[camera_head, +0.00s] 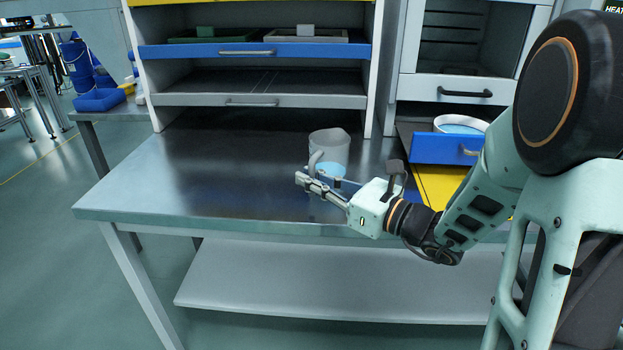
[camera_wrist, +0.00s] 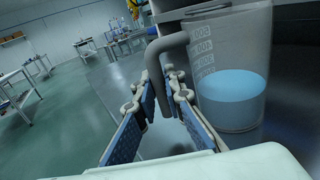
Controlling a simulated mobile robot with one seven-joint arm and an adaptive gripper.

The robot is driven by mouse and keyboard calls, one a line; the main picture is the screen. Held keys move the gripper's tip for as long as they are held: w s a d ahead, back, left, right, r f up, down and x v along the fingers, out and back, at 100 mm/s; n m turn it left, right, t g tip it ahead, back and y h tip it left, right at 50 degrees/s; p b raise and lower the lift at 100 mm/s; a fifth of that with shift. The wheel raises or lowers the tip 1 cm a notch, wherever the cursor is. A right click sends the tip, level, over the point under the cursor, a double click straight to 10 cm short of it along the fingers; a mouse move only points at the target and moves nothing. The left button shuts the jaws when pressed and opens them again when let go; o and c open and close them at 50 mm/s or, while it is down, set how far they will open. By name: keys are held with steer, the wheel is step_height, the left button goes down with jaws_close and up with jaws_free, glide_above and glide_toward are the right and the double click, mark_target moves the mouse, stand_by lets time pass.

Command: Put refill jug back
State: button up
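The refill jug (camera_head: 331,148) is a translucent grey jug with blue liquid in its lower part, upright on the metal bench (camera_head: 200,190). In the wrist view the jug (camera_wrist: 232,100) stands at the right, with volume marks on its wall. Its grey handle (camera_wrist: 163,60) hangs down between the two fingers of my gripper (camera_wrist: 162,88). The fingers, with blue pads, are apart on either side of the handle. A gap shows on at least part of the handle. In the head view my gripper (camera_head: 318,184) is at the jug's near side, hiding part of its base.
A shelf unit with a blue-fronted tray (camera_head: 205,50) and a grey drawer (camera_head: 250,100) stands behind the jug. At right, an open blue drawer (camera_head: 438,149) holds a white round container (camera_head: 460,124) with blue contents. The bench's left side is clear.

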steer(key=o, duration=0.4)
steer(key=shift+c, duration=0.2)
steer(key=shift+d+r, duration=0.1)
steer(key=shift+r, duration=0.15)
steer(key=p+v, duration=0.2)
steer(key=v, duration=1)
steer(key=shift+f, duration=0.1)
